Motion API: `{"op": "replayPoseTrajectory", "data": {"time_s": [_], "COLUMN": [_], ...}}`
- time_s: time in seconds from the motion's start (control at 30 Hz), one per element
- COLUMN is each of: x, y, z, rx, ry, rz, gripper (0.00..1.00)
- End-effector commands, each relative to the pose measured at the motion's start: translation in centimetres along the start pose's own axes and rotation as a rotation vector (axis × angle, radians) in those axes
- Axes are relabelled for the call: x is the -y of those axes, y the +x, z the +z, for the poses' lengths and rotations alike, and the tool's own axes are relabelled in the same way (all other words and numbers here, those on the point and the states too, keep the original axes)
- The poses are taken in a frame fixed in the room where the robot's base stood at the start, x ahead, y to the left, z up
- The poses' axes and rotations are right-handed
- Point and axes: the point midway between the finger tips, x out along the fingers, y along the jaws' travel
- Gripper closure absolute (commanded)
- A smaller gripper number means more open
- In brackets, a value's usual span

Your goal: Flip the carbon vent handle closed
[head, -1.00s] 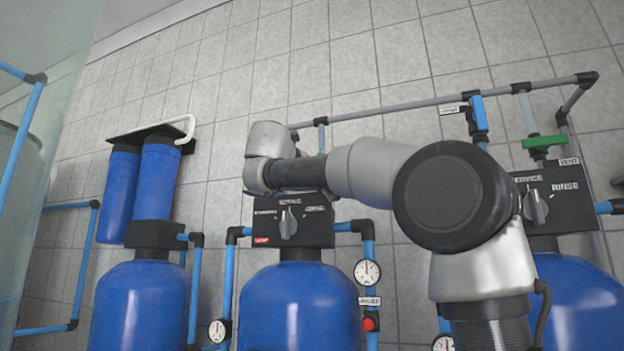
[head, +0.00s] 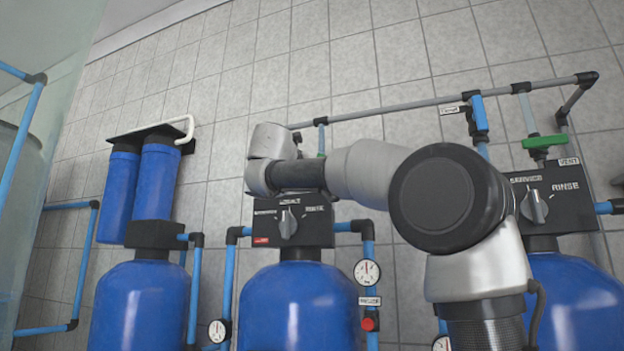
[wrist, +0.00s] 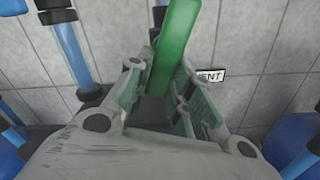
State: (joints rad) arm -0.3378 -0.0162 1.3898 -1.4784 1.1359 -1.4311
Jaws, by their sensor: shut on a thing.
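The green vent handle (wrist: 175,40) stands long and upright in the wrist view, with its lower end between the two fingers of my gripper (wrist: 160,78). My gripper is shut on it. A "VENT" label (wrist: 211,76) is on the wall side just right of the fingers.
Another green valve handle (head: 545,141) lies level above the right control head, with its own VENT label. A grey pipe (head: 420,108) runs along the tiled wall. Blue tanks (head: 300,310), blue pipes and gauges (head: 367,272) stand close below the arm.

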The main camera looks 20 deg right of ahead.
Motion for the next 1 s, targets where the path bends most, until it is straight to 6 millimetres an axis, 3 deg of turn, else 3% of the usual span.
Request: {"op": "replayPoseTrajectory", "data": {"time_s": [0.27,1.0], "x": [-0.5,-2.1], "y": [0.0,0.0], "z": [-0.1,0.8], "rx": [-0.001,-0.002], "ry": [0.162,0.854], "rz": [-0.001,-0.001], "gripper": [1.00,1.00]}}
